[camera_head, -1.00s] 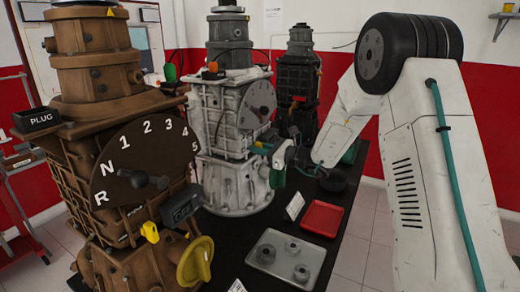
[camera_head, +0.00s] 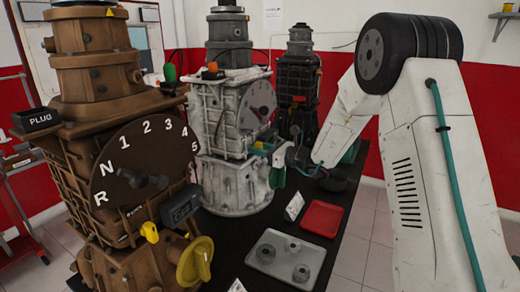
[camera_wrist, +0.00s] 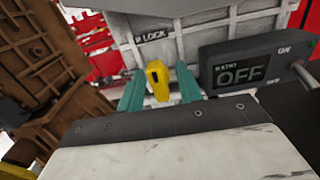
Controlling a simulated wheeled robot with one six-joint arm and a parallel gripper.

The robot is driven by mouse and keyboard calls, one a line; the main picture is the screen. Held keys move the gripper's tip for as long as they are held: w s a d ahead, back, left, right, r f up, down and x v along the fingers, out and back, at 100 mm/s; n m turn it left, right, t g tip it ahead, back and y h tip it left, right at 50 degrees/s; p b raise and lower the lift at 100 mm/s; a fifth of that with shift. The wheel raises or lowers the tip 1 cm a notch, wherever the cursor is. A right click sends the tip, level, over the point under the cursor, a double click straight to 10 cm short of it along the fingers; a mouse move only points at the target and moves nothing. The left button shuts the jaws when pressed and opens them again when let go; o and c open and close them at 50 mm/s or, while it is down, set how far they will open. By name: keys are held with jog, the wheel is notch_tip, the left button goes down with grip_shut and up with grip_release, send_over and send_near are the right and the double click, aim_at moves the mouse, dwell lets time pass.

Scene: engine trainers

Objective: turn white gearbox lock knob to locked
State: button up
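The white gearbox (camera_head: 232,108) stands in the middle of the bench, with a round dial on its face. Its lock knob (camera_wrist: 157,80) is a yellow handle below a "P LOCK" label (camera_wrist: 152,36) in the wrist view. The knob stands nearly upright there, tilted slightly. My gripper (camera_wrist: 160,73) is open, with one teal finger on each side of the knob and small gaps showing. In the head view my gripper (camera_head: 277,164) is at the gearbox's right side and partly hides that area.
A dark readout box (camera_wrist: 254,68) showing "OFF", with a lever, sits close right of my gripper. A brown gearbox (camera_head: 120,130) stands at front left, a black one (camera_head: 297,85) behind. A red tray (camera_head: 322,218) and a grey tray with parts (camera_head: 262,277) lie on the bench.

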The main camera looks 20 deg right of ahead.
jog(key=v, duration=0.7)
jog(key=shift+s+d, duration=0.3)
dwell(0.4)
jog(key=s+a+n+g+h, duration=0.1)
jog(key=s+a+n+g, duration=0.3)
jog(key=s+n+g, duration=0.5)
jog(key=s+a+n+g+h, duration=0.1)
jog(key=s+a+n+g, duration=0.4)
jog(key=s, duration=0.8)
jog(key=s+d+r+n+t+h, duration=0.1)
jog(key=s+d+r+n+h, duration=0.2)
jog(key=s, duration=0.8)
jog(key=s+d+r+n+t+h, duration=0.1)
jog(key=s+d+r+n+h, duration=0.2)
jog(key=s+n+h, duration=0.4)
jog(key=shift+s+d+n+t+h, duration=0.35)
jog(key=shift+s+d+n, duration=0.35)
jog(key=shift+s+n, duration=1.05)
